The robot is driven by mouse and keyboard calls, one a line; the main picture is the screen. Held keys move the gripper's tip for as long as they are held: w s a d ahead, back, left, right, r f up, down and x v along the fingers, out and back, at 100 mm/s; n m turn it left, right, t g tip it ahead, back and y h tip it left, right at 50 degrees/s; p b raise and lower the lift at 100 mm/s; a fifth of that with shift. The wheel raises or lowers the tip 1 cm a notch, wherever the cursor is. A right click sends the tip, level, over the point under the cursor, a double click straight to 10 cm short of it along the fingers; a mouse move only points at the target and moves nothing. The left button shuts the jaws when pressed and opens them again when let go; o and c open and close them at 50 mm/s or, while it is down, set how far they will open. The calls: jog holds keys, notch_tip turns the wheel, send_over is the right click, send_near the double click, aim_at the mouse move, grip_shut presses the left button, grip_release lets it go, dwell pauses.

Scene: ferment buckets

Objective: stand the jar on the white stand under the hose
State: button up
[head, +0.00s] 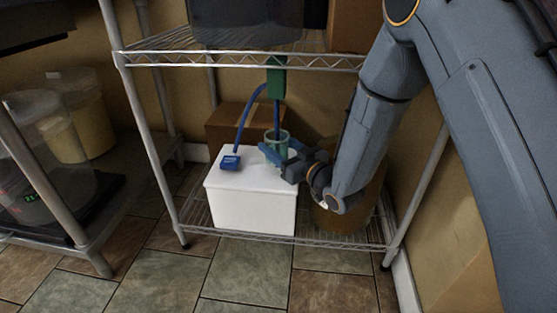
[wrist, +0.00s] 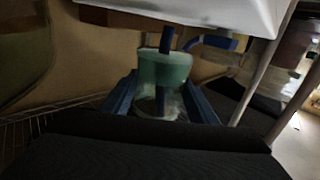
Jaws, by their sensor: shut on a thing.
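The white stand (head: 253,207) is a white box on the lower wire shelf. The jar (head: 278,136) is clear greenish glass, upright over the stand's back right part. My gripper (head: 278,150) reaches in from the right, with its blue fingers shut on the jar. In the wrist view the jar (wrist: 166,70) is between the two fingers (wrist: 160,98). The blue hose (head: 277,103) comes down from a green holder (head: 276,78) into the jar's mouth. The fingers hide the jar's base, so I cannot tell whether it touches the stand.
A blue block (head: 231,162) with a curved blue tube sits on the stand's left part. A cardboard box (head: 228,121) is behind the stand, and a brown container (head: 345,217) is to its right. The upper shelf (head: 240,59) and rack posts hem in the arm.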

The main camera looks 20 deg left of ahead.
jog(key=shift+f+b, duration=0.85)
jog(key=shift+f, duration=1.05)
jog(key=shift+f, duration=0.1)
jog(key=o, duration=1.4)
